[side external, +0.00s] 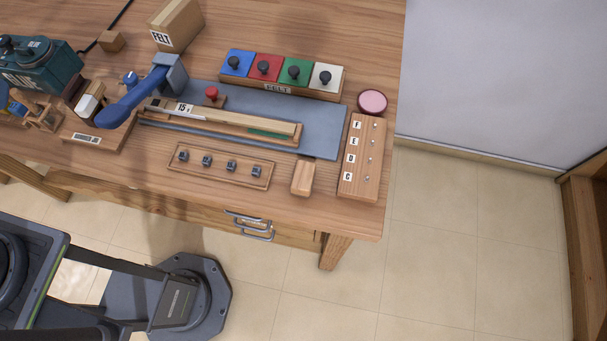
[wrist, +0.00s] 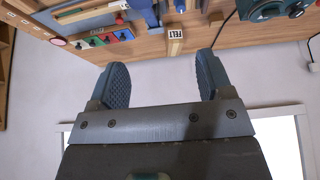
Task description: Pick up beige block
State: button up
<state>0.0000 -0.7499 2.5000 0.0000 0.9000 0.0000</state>
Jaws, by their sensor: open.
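A plain beige wooden block (side external: 302,178) lies near the table's front edge, left of the lettered F-E-D-C rail. A larger beige box labelled FELT (side external: 177,24) stands at the back left and also shows in the wrist view (wrist: 175,38). I cannot tell from the pictures alone which of these the task names. My gripper (wrist: 161,66) is open and empty in the wrist view, its two blue-grey ribbed pads wide apart. The FELT box appears beyond and between the pads, apart from them. My gripper is not visible in the side view.
On the wooden table (side external: 215,60) are a felt rack (side external: 283,88) with coloured knobbed pads, a grey mat (side external: 325,125) bearing a long wooden key (side external: 230,118), a knob strip (side external: 220,166), the lettered rail (side external: 362,157) and a pink disc (side external: 372,102).

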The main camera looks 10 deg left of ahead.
jog(key=o, duration=0.4)
jog(key=w+d+r+m+g+h, duration=0.1)
jog(key=w+d+r+m+g, duration=0.1)
jog(key=w+d+m, duration=0.6)
jog(key=m+g+y, duration=0.1)
jog(key=m+g, duration=0.3)
jog(key=m, duration=0.6)
send_over(304, 175)
jog(key=f, duration=2.5)
jog(key=shift+a, duration=0.2)
jog(key=shift+d+f, duration=0.15)
jog(key=shift+f, duration=2.8)
